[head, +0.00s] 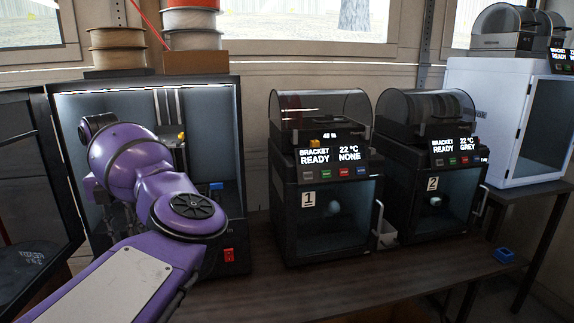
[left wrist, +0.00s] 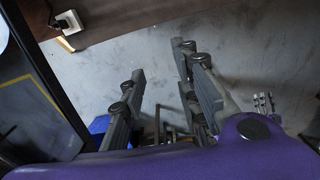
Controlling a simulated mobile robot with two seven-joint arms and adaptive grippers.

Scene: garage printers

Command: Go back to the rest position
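My left arm, purple, comes in from the bottom left of the head view and reaches up in front of a large black printer (head: 238,110) with its chamber open. The left gripper itself is mostly hidden behind the arm there. In the left wrist view my left gripper (left wrist: 160,62) shows two grey fingers held apart, with nothing between them. Behind the fingers is a plain grey surface. My right gripper is in neither view.
Black printer 1 (head: 325,220) and black printer 2 (head: 425,215) stand on the dark bench (head: 345,275). The large printer's door (head: 30,180) stands open at the left. A small blue object (head: 503,255) lies at the bench's right. The bench front is clear.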

